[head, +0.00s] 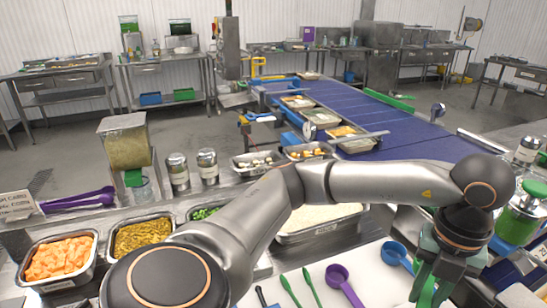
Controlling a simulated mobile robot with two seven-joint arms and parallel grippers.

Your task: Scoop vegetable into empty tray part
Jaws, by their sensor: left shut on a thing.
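My left gripper (432,290) points down at the lower right, over the white board. It is shut, and the handle of a blue scoop (394,252) runs to its fingers. The grip itself is partly hidden. Along the counter are metal pans of orange diced vegetable (60,258), yellow-green chopped vegetable (143,236) and green peas (204,212), the last partly behind my left arm. Sectioned food trays (348,132) sit on the blue conveyor, with others (258,160) at its near end. Their empty parts are too small to tell. My right gripper is out of view.
A purple scoop (338,274) and green utensils (312,284) lie on the white board (375,285). A pan of white rice (322,216) is behind my arm. Shakers (207,165) and a dispenser (125,147) stand left; a green-lidded jar (518,215) stands right.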

